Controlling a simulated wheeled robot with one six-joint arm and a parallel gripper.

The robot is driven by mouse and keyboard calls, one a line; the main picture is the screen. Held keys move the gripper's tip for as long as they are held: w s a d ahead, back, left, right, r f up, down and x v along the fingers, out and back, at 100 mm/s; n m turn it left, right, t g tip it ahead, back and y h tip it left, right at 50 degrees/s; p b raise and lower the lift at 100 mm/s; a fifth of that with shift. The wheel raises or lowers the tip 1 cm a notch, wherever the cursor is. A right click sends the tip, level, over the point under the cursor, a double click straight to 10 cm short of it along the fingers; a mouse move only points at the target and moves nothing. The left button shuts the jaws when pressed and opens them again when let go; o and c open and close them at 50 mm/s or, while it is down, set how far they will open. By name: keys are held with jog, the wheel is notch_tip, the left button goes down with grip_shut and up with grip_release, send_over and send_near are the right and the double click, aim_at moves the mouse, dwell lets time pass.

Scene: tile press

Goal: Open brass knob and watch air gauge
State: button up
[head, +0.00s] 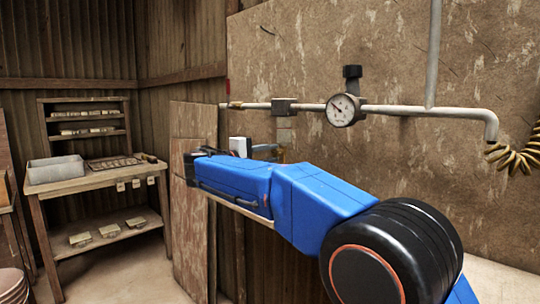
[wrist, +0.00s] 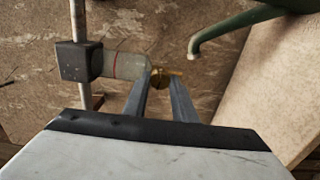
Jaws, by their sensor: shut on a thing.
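The brass knob (wrist: 161,78) sits at the end of a clear bowl (wrist: 128,66) with a red line around it. My gripper (wrist: 160,82) is shut on the knob, one finger on each side. In the head view the bowl (head: 286,130) hangs under a dark block on the wall pipe, and my arm covers most of the gripper. The round white air gauge (head: 342,110) is on the same pipe, to the right of the block. Its dark needle seems to point up and left; the figures are too small to read.
A dark block (head: 286,106) joins bowl and pipe. A green curved pipe (wrist: 225,28) comes close to the knob at the upper right. A coiled yellow hose (head: 515,158) hangs at right. A wooden bench (head: 95,183) with a grey bin (head: 56,169) stands at left.

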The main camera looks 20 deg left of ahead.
jog(key=shift+a+n, duration=0.1)
jog(key=shift+n, duration=1)
jog(key=o, duration=1)
jog(key=shift+o, duration=0.2)
jog(key=v, duration=1.7)
jog(key=shift+s, duration=0.25)
